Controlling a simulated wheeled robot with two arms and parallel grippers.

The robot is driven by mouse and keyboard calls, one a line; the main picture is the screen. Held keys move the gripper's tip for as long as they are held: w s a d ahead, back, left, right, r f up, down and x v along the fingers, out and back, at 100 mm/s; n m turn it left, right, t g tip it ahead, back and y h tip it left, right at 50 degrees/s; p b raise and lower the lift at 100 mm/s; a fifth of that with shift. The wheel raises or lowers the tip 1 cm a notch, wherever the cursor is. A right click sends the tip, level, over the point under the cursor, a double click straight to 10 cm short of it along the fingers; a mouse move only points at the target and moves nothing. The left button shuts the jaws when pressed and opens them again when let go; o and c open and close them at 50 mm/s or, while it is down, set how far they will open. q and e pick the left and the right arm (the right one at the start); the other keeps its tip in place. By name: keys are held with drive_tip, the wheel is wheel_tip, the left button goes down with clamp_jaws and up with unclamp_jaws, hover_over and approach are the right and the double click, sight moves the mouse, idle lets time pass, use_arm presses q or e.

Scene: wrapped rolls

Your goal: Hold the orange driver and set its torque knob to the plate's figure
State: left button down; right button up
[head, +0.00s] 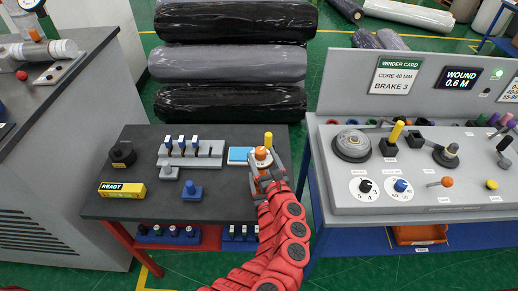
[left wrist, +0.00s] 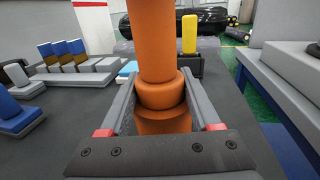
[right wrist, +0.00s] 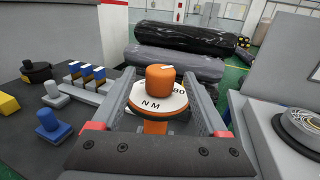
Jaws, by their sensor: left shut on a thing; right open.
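The orange driver (left wrist: 155,45) stands upright on the dark table. In the left wrist view, my left gripper (left wrist: 159,88) is shut on its body, one finger on each side. In the right wrist view, its orange torque knob (right wrist: 160,80) has a white mark on top and sits on a white dial (right wrist: 143,103) lettered N M; its figures are not readable. My right gripper (right wrist: 160,92) is open, its fingers on both sides of the knob and dial. In the head view, my right gripper (head: 264,170) hides most of the driver and my left gripper is not distinct. No torque plate is readable.
A black stand with a yellow handle (left wrist: 189,34) is close behind the driver. Several blue-topped pieces (head: 183,141), a yellow READY box (head: 122,191) and a blue block (head: 192,191) are left. The grey console (head: 430,205) is right; its winder card (head: 395,75) reads BRAKE 3.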

sight(256, 151)
drive_tip(key=v, duration=0.6)
drive_tip(key=shift+s+d, duration=0.15)
drive_tip(key=shift+s, duration=0.2)
drive_tip(key=shift+w, duration=0.1)
drive_tip(key=w+d+r+n+g+y, duration=0.25)
drive_tip(key=w+d+n+y, duration=0.2)
drive_tip(key=w, duration=0.25)
drive_tip(key=f+n+g+y, duration=0.1)
drive_tip(key=a+f+n+g+y, duration=0.1)
drive_tip(key=g, duration=0.1)
drive_tip(key=s+f+n+g+y, duration=0.1)
drive_tip(key=n+y, duration=0.1)
drive_tip(key=shift+s+a+f, duration=0.1)
drive_tip(key=shift+a+f, duration=0.1)
drive_tip(key=shift+a, duration=0.15)
drive_tip(key=shift+s+d+g+y, duration=0.2)
drive_tip(key=shift+s+g+y, duration=0.2)
drive_tip(key=shift+g, duration=0.45)
drive_tip(key=shift+n+g+y, duration=0.25)
drive_tip(key=shift+g+y, duration=0.15)
drive_tip(key=shift+y, duration=0.15)
drive_tip(key=x, duration=0.8)
drive_tip(key=shift+w+a+r, duration=0.15)
drive_tip(key=shift+w+r, duration=0.15)
drive_tip(key=shift+r, duration=0.05)
drive_tip(key=shift+w+a+f, duration=0.1)
drive_tip(key=shift+w+a, duration=0.2)
drive_tip(key=shift+a, duration=0.35)
